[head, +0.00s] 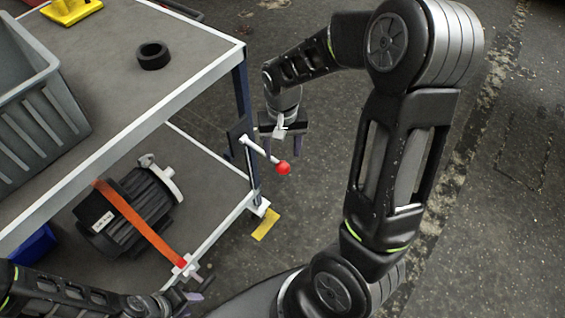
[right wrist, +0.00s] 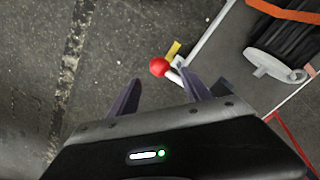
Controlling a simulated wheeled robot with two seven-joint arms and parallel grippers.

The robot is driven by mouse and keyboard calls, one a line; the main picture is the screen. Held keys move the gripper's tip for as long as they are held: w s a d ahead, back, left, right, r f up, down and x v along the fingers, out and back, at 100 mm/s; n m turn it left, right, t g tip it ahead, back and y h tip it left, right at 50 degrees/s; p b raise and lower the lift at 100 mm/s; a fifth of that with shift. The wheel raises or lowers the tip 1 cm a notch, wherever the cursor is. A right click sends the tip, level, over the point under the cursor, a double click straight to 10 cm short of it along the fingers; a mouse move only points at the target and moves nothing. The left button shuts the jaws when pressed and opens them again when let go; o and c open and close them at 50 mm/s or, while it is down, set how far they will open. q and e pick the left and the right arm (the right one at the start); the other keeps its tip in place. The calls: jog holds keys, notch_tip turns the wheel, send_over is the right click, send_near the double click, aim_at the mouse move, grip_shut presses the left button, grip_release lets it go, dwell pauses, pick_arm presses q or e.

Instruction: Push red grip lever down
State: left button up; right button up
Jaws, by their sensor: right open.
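The red grip lever has a white rod (head: 258,150) ending in a red ball (head: 283,168). It sticks out from a dark bracket at the cart's corner post and slopes down to the right. My right gripper (head: 284,150) is close to the lever, partly behind it in the head view. In the right wrist view the red ball (right wrist: 158,68) shows beyond and between the two open fingers of my right gripper (right wrist: 160,92), which look empty. My left gripper (head: 190,298) is low at the left, near the strap's lower end; its fingers are too small to judge.
A two-level cart (head: 190,85) fills the left. Its top carries a grey crate (head: 40,100), a black ring (head: 153,55) and a yellow object (head: 72,10). A motor (head: 125,210) under an orange strap (head: 135,218) sits on the lower shelf. Open floor lies right.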

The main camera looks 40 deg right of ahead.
aim_at(283, 164)
notch_tip(283, 164, down, 6)
jog(key=shift+f, duration=0.25)
grip_shut()
dwell(0.6)
dwell(0.9)
